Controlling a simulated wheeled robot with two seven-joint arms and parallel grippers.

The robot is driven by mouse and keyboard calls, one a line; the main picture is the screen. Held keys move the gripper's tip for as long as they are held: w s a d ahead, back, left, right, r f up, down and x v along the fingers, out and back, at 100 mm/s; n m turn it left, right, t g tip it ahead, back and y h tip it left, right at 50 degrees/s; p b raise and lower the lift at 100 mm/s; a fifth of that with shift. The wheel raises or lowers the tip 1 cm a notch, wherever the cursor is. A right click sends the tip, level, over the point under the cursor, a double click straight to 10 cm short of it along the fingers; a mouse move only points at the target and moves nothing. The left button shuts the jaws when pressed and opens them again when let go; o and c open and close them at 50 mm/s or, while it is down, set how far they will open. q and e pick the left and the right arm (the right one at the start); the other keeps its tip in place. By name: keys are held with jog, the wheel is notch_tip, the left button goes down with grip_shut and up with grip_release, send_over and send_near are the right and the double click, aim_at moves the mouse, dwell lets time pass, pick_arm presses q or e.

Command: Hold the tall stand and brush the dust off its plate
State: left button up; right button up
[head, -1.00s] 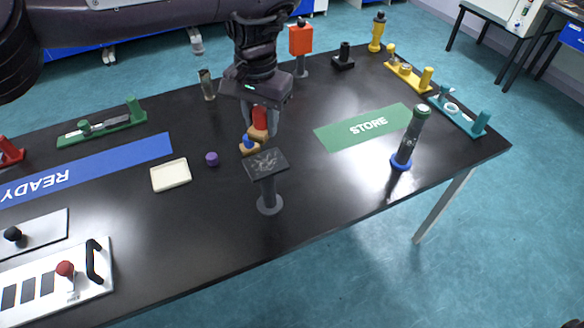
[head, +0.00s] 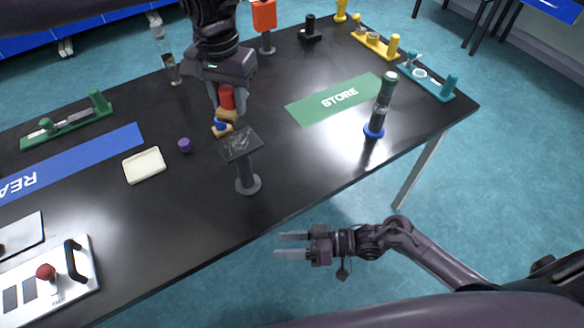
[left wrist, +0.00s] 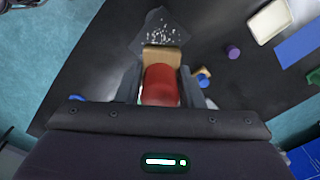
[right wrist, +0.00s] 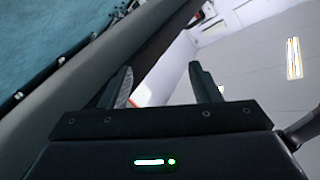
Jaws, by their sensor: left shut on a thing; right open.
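The tall stand (head: 246,170) is dark grey, with a round foot and a square plate (head: 240,143) on top. It is upright near the table's front edge. Pale dust lies on the plate, which also shows in the left wrist view (left wrist: 150,32). My left gripper (head: 226,92) is shut on the red handle of a brush (left wrist: 160,85) with a tan block head (left wrist: 162,55). In the head view the brush is just behind the plate; contact cannot be told. My right gripper (head: 279,246) is open and empty, off the table's front edge and apart from the stand.
A small blue and tan object (head: 222,129) lies behind the stand. A purple cap (head: 184,145) and a cream tray (head: 144,165) are to its left. A green-topped tube on a blue foot (head: 381,104) stands right. The green STORE mat (head: 335,98) is clear.

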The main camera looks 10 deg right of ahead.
notch_tip(320, 180, up, 4)
jog(key=n+g+y, duration=0.1)
jog(key=n+t, duration=0.4)
send_near(243, 162)
jog(key=d+f, duration=0.1)
jog(key=f, duration=0.1)
jog(key=shift+h, duration=0.3)
jog(key=x, duration=0.6)
jog(key=w+x, duration=0.1)
jog(key=x, duration=0.4)
jog(key=shift+w+a, duration=0.1)
jog(key=shift+w, duration=0.05)
jog(key=shift+r, duration=0.1)
jog(key=c, duration=1.2)
